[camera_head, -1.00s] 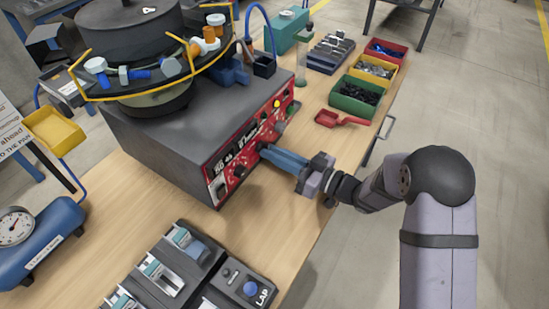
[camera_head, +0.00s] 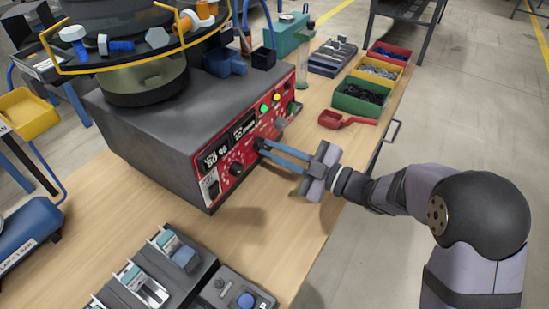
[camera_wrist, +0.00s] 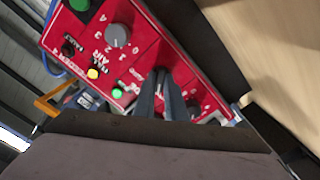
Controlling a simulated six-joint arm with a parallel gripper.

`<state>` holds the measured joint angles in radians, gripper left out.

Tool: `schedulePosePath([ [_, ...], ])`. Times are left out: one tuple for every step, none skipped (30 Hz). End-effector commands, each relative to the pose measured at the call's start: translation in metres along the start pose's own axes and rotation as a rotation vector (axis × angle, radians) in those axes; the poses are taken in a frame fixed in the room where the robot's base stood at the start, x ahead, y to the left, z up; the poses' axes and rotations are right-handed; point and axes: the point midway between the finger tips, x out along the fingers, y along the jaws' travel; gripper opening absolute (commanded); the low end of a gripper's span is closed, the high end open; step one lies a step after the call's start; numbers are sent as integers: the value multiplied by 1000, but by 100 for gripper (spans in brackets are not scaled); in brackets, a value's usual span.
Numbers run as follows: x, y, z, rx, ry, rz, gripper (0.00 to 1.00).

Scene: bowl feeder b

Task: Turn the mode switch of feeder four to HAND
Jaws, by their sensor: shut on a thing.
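The feeder (camera_head: 150,128) is a grey box with a round bowl on top and a red control panel (camera_head: 222,166) on its front. My gripper (camera_head: 262,146) reaches the panel from the right, its blue-grey fingers shut on a dark knob (camera_head: 258,143). I take this knob for the mode switch; the fingers hide most of it and its pointer, so its setting cannot be read. In the wrist view the fingertips (camera_wrist: 163,80) meet the red panel. A green lamp (camera_head: 264,110) and a yellow lamp (camera_head: 277,97) are lit; "FEEDER 4" seems printed on the panel.
A grey AIR knob (camera_wrist: 118,36) and another dial (camera_head: 237,169) are near my fingers. A red scoop (camera_head: 345,120) and a green bin (camera_head: 360,98) stand behind, to the right. Black-framed units (camera_head: 150,285) stand in front. The wooden bench (camera_head: 280,220) is clear below my gripper.

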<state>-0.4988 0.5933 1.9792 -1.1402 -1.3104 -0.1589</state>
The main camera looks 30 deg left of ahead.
Motion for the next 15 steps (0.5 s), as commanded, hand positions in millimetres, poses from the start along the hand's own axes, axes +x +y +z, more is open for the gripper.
schedulePosePath([
  [0,-2,3,-27,-1,0,0],
  [0,-2,2,-41,-1,0,0],
  [0,-2,2,-59,-1,0,0],
  [0,-2,2,-70,-1,0,0],
  [0,-2,2,-80,-1,0,0],
  [0,-1,2,-92,-1,0,0],
  [0,-1,2,-100,-1,0,0],
  [0,-1,1,-107,-1,0,0],
  [0,-1,1,-115,-1,-1,0],
  [0,-1,1,-119,-1,-1,0],
  [0,-1,1,-123,-1,-1,0],
  [0,0,0,-126,-1,-1,0],
  [0,0,0,-129,-1,-1,0],
  [0,0,0,-130,-1,-1,0],
  [0,0,0,-131,-1,-1,0],
])
